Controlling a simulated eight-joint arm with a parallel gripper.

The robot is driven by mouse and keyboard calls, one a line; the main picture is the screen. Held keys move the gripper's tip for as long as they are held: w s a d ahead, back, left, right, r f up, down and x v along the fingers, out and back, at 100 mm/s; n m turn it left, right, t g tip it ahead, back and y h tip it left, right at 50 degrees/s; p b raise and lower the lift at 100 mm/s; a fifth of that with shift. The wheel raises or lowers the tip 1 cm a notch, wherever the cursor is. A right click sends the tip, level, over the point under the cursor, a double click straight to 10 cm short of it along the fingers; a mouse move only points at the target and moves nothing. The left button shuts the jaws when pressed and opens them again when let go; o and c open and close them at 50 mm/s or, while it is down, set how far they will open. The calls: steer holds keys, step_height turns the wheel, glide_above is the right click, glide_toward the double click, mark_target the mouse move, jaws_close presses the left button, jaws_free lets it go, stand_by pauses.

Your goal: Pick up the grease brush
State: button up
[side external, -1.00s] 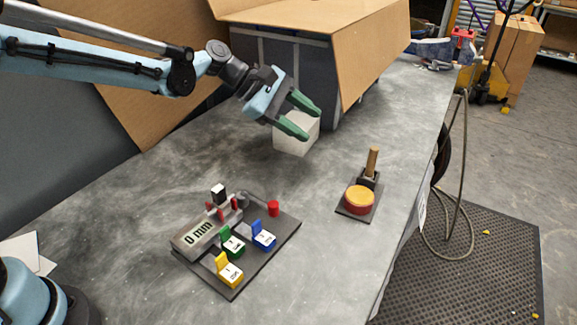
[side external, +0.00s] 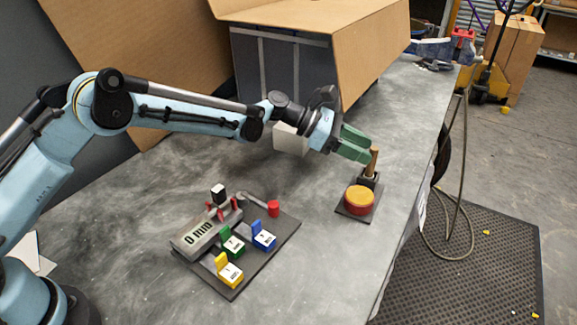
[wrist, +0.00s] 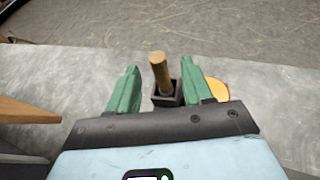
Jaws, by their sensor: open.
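The grease brush (side external: 373,160) stands upright with its wooden handle up, its lower end hidden in a small dark holder (side external: 368,179). The holder is on a dark base plate beside a round red and yellow tin (side external: 359,200). My gripper (side external: 366,150) is open with green fingers, right at the handle. In the wrist view the handle (wrist: 160,73) rises between the two spread fingers of my gripper (wrist: 160,85), with gaps on both sides. The holder (wrist: 166,95) shows below it.
A dark board (side external: 280,236) with coloured blocks and a display unit lies nearer the front left. A pale block (side external: 290,140) stands behind my arm. A large cardboard box (side external: 372,52) is at the back. The table's right edge is close to the brush.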

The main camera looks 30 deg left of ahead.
mark_target(370, 168)
steer(key=shift+f+x, duration=0.15)
steer(key=shift+x, duration=1.3)
steer(key=shift+f+x, duration=0.2)
steer(key=shift+x, duration=1.25)
steer(key=shift+a, duration=0.15)
steer(key=shift+c, duration=0.4)
jaws_close()
